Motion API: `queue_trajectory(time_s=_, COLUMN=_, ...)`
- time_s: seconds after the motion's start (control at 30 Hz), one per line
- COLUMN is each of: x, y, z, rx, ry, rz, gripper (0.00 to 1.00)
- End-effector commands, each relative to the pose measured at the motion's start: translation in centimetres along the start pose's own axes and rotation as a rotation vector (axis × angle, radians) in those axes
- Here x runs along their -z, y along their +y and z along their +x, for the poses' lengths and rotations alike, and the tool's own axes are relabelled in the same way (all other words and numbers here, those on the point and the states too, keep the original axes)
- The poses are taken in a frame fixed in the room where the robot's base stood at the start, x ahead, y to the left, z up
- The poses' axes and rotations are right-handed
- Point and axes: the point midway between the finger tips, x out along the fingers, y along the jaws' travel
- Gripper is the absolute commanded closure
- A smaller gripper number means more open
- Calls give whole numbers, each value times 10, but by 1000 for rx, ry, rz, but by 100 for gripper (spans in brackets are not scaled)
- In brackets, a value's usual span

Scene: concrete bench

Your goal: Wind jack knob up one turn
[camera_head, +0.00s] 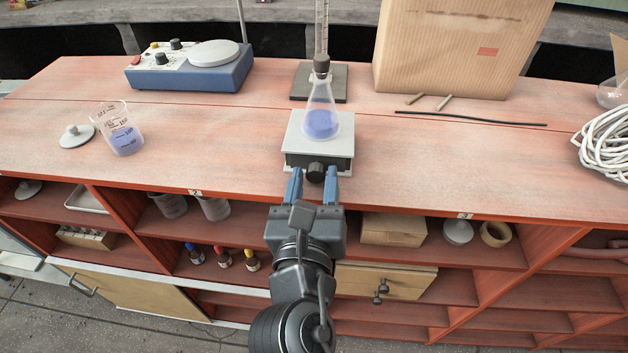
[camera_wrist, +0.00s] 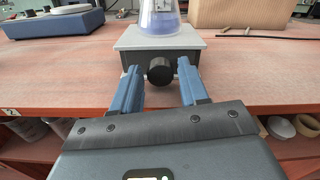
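The lab jack (camera_head: 290,158) stands on the red bench near its front edge, with a light grey top and dark body. Its black knob (camera_head: 316,172) faces me. In the wrist view the jack (camera_wrist: 127,38) is straight ahead and the knob (camera_wrist: 159,71) sits centred beyond the gap between my fingers. My gripper (camera_head: 313,172) is open, its two blue fingers apart on the left and right of the knob. I cannot tell whether the tips reach alongside it; no finger visibly touches it. A flask (camera_head: 321,121) with blue liquid stands on the jack's top.
A stirrer hotplate (camera_head: 190,68) stands back left, and a beaker (camera_head: 122,135) is at the left. A cardboard box (camera_head: 450,45) stands behind right, with a black rod (camera_head: 470,118) before it. Coiled white cable (camera_head: 605,145) lies far right. Bench on both sides of the jack is clear.

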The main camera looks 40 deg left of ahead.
Motion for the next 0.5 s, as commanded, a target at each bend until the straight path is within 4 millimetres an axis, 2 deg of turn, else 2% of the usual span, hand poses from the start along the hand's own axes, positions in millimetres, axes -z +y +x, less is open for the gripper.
queue_trajectory(time_s=0.07, x=0, y=0, z=0, rx=0, ry=0, rz=0, gripper=64)
queue_trajectory(time_s=0.4, x=0, y=0, z=0, rx=0, ry=0, rz=0, gripper=97)
queue_trajectory(time_s=0.5, x=0, y=0, z=0, rx=0, ry=0, rz=3, gripper=99)
